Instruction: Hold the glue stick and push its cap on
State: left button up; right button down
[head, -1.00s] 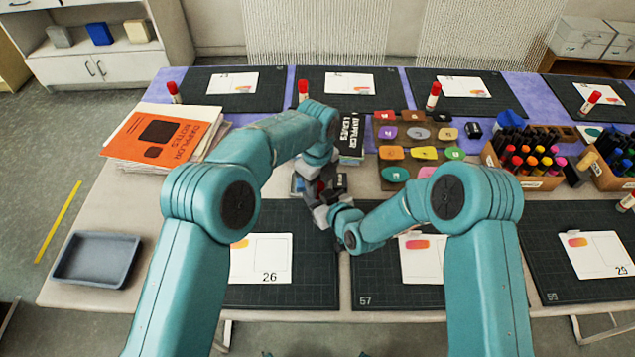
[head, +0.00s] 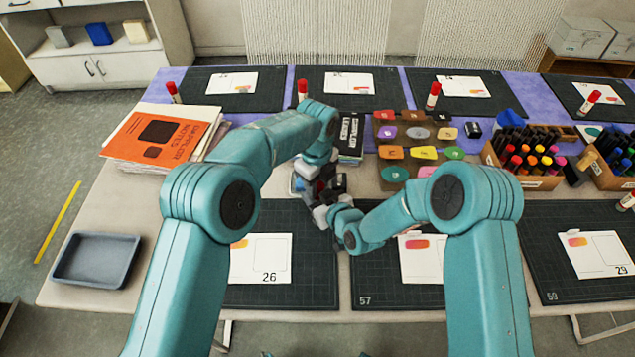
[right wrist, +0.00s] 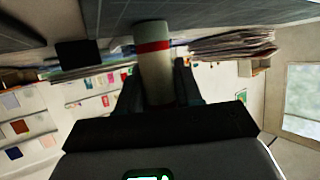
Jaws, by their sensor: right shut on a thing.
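The glue stick (right wrist: 154,72), a white cylinder with a red band, shows in the right wrist view between the dark fingers of my right gripper (right wrist: 158,88). That gripper is shut on it. In the head view my right gripper (head: 326,214) is close to my left gripper (head: 320,188), near the table's middle. A small red patch shows between them, but I cannot tell whether it is the cap. The left gripper's fingers are too small and overlapped to tell open from shut. In the head view the glue stick is mostly hidden by the grippers.
Below the grippers lie dark cutting mats (head: 310,284) with white cards (head: 261,259). An orange-covered paper stack (head: 158,134) is at left, an empty grey tray (head: 96,260) at front left. A palette board (head: 405,117) and marker boxes (head: 525,182) are at right. Capped glue sticks (head: 303,90) stand behind.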

pick_arm(q)
jog(key=shift+s+r+g, duration=0.3)
jog(key=shift+s+r, duration=0.3)
jog(key=shift+r, duration=0.15)
pick_arm(e)
jog(key=shift+w+r+t, duration=0.3)
jog(key=shift+w+r, duration=0.4)
jog(key=shift+r, duration=0.1)
pick_arm(q)
jog(key=shift+s+d+r, duration=0.1)
jog(key=shift+r, duration=0.15)
pick_arm(e)
jog(key=shift+s+d, duration=0.1)
jog(key=shift+d, duration=0.1)
pick_arm(q)
jog(key=shift+o, duration=0.4)
jog(key=shift+w, duration=0.2)
jog(key=c, duration=0.3)
pick_arm(e)
jog(key=shift+f, duration=0.2)
pick_arm(q)
jog(key=shift+r, duration=0.1)
jog(key=shift+s, duration=0.1)
jog(key=shift+c, duration=0.2)
pick_arm(e)
jog(key=shift+d, duration=0.1)
pick_arm(q)
jog(key=shift+a+f, duration=0.2)
jog(key=shift+f, duration=0.1)
jog(key=shift+c, duration=0.8)
